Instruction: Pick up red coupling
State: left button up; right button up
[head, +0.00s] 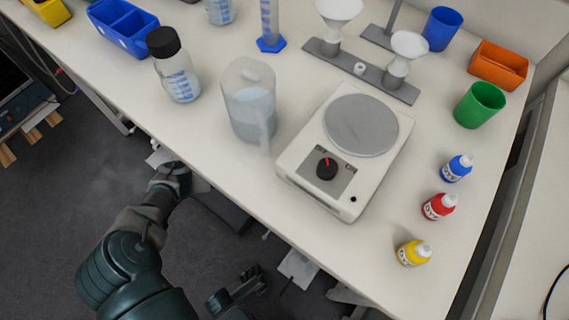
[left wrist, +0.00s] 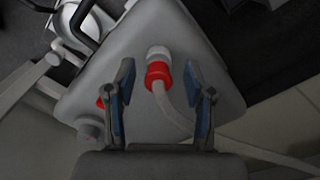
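The red coupling (left wrist: 158,74) shows in the left wrist view as a red collar below a white cap, with a pale hose running down from it. It sits on a grey rounded housing (left wrist: 185,35). My left gripper (left wrist: 165,85) is open, with one finger on each side of the coupling and hose. I see no finger touching the coupling. In the head view my left gripper (head: 172,180) is low beside the bench's front edge, and its fingertips are hard to make out. The coupling cannot be made out there.
The white bench (head: 225,180) carries a balance (head: 310,185), a pitcher (head: 250,100), a capped bottle (head: 175,65) and small coloured bottles (head: 440,206). Its front edge lies close to my left arm. A small red part (left wrist: 101,103) shows by the left finger.

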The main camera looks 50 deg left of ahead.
pick_arm(q)
jog(key=shift+f, duration=0.1)
jog(key=c, duration=0.8)
jog(key=shift+d, duration=0.1)
